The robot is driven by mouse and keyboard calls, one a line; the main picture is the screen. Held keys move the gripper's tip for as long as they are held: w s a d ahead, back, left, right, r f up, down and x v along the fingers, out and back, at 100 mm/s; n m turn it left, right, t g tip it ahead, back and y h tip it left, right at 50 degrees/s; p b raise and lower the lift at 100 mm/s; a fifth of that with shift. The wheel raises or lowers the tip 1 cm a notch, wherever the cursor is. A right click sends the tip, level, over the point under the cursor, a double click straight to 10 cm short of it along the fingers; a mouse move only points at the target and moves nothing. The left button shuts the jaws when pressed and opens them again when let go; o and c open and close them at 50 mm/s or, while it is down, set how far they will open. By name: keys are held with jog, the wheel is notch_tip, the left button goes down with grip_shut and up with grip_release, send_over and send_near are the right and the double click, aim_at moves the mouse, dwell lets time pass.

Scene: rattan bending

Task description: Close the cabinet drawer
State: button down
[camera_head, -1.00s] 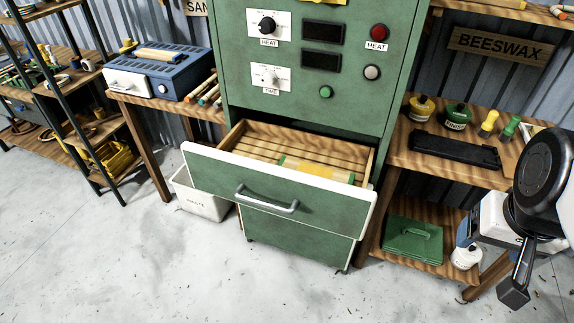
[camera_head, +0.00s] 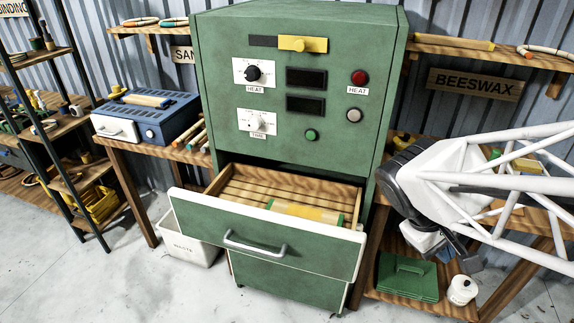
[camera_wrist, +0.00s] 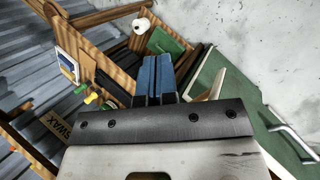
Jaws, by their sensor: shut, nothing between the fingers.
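The green cabinet (camera_head: 300,120) stands in the middle of the head view. Its drawer (camera_head: 270,235) is pulled well out, with a white-edged green front and a grey metal handle (camera_head: 254,244). A yellow piece with green ends (camera_head: 305,212) lies inside on wooden slats. In the wrist view the drawer front (camera_wrist: 255,115) and handle (camera_wrist: 292,142) show at the right. My gripper (camera_wrist: 155,65) has its blue fingers together and empty, left of the drawer front in that view. In the head view my arm covers most of it, right of the drawer and apart from it.
A wooden shelf unit with a green box (camera_head: 408,277) and a white roll (camera_head: 462,290) stands right of the cabinet, behind my arm. A white waste bin (camera_head: 186,243) stands left of the drawer. The floor in front is clear.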

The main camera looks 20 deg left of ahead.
aim_at(223, 233)
jog(key=w+a+f+n+t+h, duration=0.1)
jog(key=w+a+f+n+t, duration=0.1)
jog(key=a, duration=0.6)
jog(key=w+a+f+n+t+h, duration=0.2)
jog(key=w+a+n+t, duration=0.3)
jog(key=a+n, duration=0.2)
jog(key=w+a+f+n+t+h, duration=0.1)
jog(key=w+a+f+n+t, duration=0.2)
jog(key=a, duration=0.8)
jog(key=shift+w+n+t+h, duration=0.4)
jog(key=shift+w+n+t, duration=0.1)
jog(key=shift+n, duration=0.6)
jog(key=s+a+f+n+t, duration=0.1)
jog(key=a, duration=0.1)
jog(key=s+a+f+n+t+y, duration=0.1)
jog(key=a, duration=0.2)
jog(key=s+a+f+n+t+y, duration=0.1)
jog(key=a+n, duration=0.1)
jog(key=shift+s+a+f, duration=0.2)
jog(key=shift+s+a, duration=0.15)
jog(key=shift+a, duration=0.05)
jog(key=s+a+f+n+t+y, duration=0.55)
jog(key=s+a+f+n, duration=0.2)
jog(key=s+a, duration=0.35)
jog(key=s+a+f+n+g+y, duration=0.2)
jog(key=a+f+y, duration=0.1)
jog(key=a+f, duration=0.4)
jog(key=shift+s+a+f+n, duration=0.2)
jog(key=shift+s+a+n, duration=0.15)
jog(key=shift+a, duration=0.1)
